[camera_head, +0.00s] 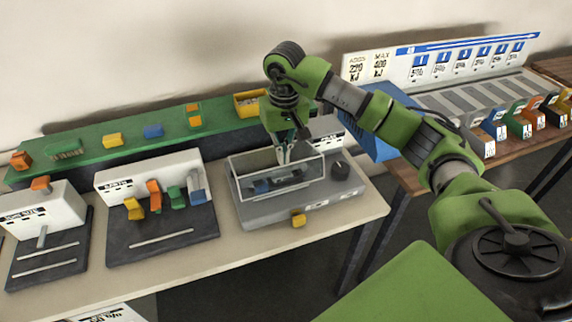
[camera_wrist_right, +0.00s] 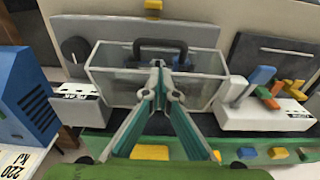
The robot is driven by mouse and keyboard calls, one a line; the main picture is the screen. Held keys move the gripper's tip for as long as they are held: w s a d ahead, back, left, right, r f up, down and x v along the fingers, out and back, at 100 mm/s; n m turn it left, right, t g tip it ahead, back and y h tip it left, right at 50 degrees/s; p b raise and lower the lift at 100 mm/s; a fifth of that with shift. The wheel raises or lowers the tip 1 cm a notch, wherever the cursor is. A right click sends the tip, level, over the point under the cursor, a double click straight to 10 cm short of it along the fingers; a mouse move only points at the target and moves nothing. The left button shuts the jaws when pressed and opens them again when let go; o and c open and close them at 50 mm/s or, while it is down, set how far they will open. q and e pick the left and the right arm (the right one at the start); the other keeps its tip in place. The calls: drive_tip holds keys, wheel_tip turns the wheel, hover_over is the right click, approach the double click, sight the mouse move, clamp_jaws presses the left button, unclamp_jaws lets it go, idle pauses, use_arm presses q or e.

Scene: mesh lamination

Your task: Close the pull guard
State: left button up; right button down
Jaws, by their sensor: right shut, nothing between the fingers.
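The pull guard (camera_head: 247,190) is a clear box with pale edges on top of a grey machine (camera_head: 270,208) on the bench. In the right wrist view, the guard (camera_wrist_right: 105,72) shows with a black U-shaped handle (camera_wrist_right: 160,46) on the side away from my wrist camera. My right gripper (camera_head: 284,158) points down at the back part of the guard. In the right wrist view, its fingertips (camera_wrist_right: 160,66) are together and empty, in front of the handle in the picture. I cannot tell whether they touch the guard. My left gripper is not in view.
A black knob (camera_head: 340,171) is right of the guard, and a yellow part (camera_head: 298,219) is at the machine's front. A green shelf (camera_head: 80,158) with coloured blocks runs behind. A blue box (camera_head: 375,145) stands right. Lever stations (camera_head: 150,178) stand left.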

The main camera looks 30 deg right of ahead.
sight(278, 171)
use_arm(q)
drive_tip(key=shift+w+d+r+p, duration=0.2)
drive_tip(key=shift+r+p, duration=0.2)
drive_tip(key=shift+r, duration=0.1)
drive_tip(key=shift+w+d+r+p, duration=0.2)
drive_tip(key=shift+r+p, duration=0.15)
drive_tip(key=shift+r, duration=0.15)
use_arm(e)
drive_tip(key=shift+s+a+f, duration=0.15)
drive_tip(key=shift+s+f, duration=0.4)
drive_tip(key=shift+f, duration=0.35)
drive_tip(key=shift+s+a+f, duration=0.15)
drive_tip(key=shift+s+f, duration=0.35)
drive_tip(key=shift+f, duration=0.4)
